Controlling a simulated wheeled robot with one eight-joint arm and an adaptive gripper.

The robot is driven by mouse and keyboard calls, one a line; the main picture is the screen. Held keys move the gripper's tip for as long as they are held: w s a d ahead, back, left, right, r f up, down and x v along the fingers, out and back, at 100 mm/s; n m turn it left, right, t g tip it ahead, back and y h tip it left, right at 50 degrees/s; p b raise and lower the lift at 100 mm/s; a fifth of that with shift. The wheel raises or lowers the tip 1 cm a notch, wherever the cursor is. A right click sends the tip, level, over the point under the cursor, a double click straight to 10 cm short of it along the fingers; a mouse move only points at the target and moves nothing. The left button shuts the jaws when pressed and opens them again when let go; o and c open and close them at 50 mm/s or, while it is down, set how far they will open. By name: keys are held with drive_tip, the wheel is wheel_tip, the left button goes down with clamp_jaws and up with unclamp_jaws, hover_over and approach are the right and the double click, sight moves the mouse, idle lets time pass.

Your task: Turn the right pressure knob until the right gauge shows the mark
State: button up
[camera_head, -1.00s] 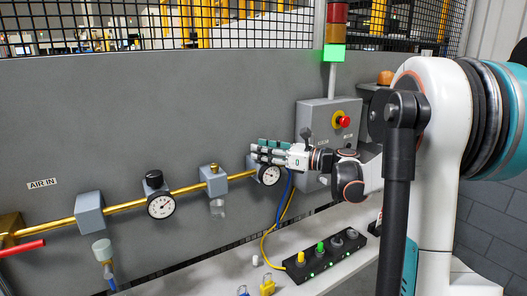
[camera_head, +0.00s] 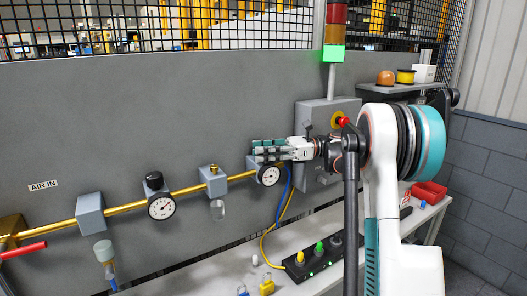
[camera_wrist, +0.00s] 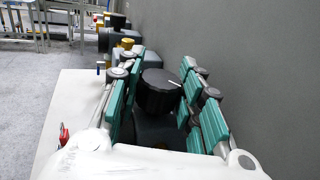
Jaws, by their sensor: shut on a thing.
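My gripper (camera_head: 262,150) reaches in from the right to the right regulator on the brass pipe. Its teal-padded fingers are shut on the right pressure knob (camera_wrist: 158,92), a black round knob with a white line on top. In the wrist view the knob sits between the finger pads. In the head view the fingers hide the knob. The right gauge (camera_head: 269,175), a white dial with a black rim, shows just below the fingers. Its needle and any mark are too small to read.
To the left are another gauge (camera_head: 161,207) with its black knob (camera_head: 154,181) and a red lever (camera_head: 22,249). A grey box with a red button (camera_head: 344,121) stands behind my arm. Below is a bench with a black switch strip (camera_head: 312,262), a yellow padlock (camera_head: 267,285) and hoses.

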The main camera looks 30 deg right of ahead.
idle(0.4)
drive_tip(key=o, duration=1.1)
drive_tip(key=shift+c, duration=0.2)
drive_tip(key=v, duration=0.7)
drive_tip(key=shift+d, duration=0.25)
drive_tip(key=shift+r, duration=0.1)
